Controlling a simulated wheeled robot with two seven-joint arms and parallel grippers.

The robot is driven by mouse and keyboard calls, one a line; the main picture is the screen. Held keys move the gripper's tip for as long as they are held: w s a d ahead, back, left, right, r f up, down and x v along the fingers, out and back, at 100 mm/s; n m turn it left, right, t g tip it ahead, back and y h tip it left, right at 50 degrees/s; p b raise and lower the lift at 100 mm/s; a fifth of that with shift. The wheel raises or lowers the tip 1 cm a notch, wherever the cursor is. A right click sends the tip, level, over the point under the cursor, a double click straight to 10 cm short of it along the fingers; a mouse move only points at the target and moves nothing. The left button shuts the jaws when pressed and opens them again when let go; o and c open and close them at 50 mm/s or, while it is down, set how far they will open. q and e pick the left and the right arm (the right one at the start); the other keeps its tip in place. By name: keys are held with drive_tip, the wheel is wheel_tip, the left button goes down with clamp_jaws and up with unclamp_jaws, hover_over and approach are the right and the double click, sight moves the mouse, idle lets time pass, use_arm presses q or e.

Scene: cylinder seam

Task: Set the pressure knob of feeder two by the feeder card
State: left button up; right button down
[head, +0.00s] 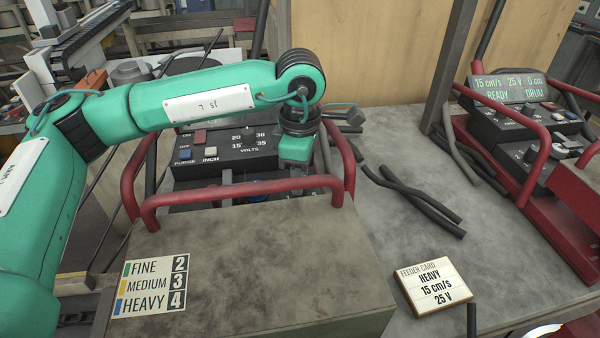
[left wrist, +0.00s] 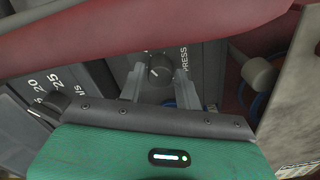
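The pressure knob (left wrist: 159,72), dark with a pale pointer mark, sits on a grey panel beside the letters "PRESS" in the left wrist view. My left gripper (left wrist: 161,90) is open, one finger on each side of the knob; I cannot tell whether they touch it. In the head view my left arm hides the knob and part of the feeder panel (head: 212,150). The feeder card (head: 437,287) reads HEAVY, 15 cm/s, 25 V. A chart (head: 150,286) on the feeder's cover lists FINE 2, MEDIUM 3, HEAVY 4. My right gripper is out of view.
Red guard bars (head: 245,186) frame the panel close to my left gripper. Black rods (head: 420,200) lie on the grey bench.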

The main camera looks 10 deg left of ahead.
use_arm(q)
drive_tip(key=shift+o, duration=1.1)
drive_tip(key=shift+r, duration=0.2)
wheel_tip(320, 180, up, 13)
drive_tip(key=b, duration=0.1)
drive_tip(key=shift+r+b, duration=0.2)
drive_tip(key=shift+b, duration=0.2)
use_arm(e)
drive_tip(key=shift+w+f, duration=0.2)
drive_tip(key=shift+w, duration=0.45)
